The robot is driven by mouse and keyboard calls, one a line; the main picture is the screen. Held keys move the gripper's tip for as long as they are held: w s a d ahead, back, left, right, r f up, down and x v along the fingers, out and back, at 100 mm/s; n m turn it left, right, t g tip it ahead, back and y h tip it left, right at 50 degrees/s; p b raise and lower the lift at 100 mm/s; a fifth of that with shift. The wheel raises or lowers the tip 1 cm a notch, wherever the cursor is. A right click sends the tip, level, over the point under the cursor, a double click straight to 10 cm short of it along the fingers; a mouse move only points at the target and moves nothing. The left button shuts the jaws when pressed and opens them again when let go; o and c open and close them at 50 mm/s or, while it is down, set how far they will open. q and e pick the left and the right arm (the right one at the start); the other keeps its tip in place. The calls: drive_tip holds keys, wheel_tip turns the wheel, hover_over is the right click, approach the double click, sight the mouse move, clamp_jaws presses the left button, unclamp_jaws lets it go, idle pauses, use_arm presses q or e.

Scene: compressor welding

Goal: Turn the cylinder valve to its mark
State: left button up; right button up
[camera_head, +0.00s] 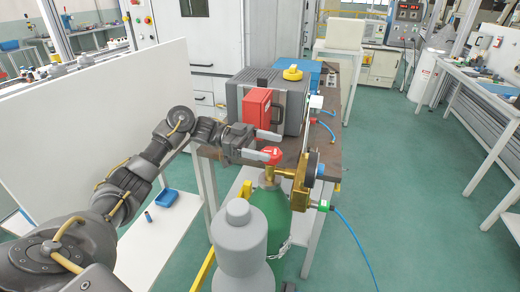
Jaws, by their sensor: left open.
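A green gas cylinder (274,206) stands in front of the table, partly hidden by a grey cylinder (240,235). On its top is the red valve knob (271,154), with a pale marking, above a brass fitting (304,178) with a dark round gauge (312,163). My left gripper (272,144) comes in from the left with its light fingers apart. The fingertips are close beside the knob; I cannot tell if they touch it. The valve's target mark is too small to make out. My right gripper does not show.
A blue hose (357,240) runs to the floor. A white panel (110,90) stands left. The green floor is open to the right.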

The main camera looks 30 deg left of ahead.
use_arm(q)
drive_tip(key=s+d+r+b, duration=0.1)
drive_tip(key=s+d+r, duration=0.5)
drive_tip(key=s, duration=0.5)
wheel_tip(320, 180, up, 2)
drive_tip(key=shift+d+r, duration=0.15)
drive_tip(key=shift+d, duration=0.05)
drive_tip(key=shift+s+a, duration=0.1)
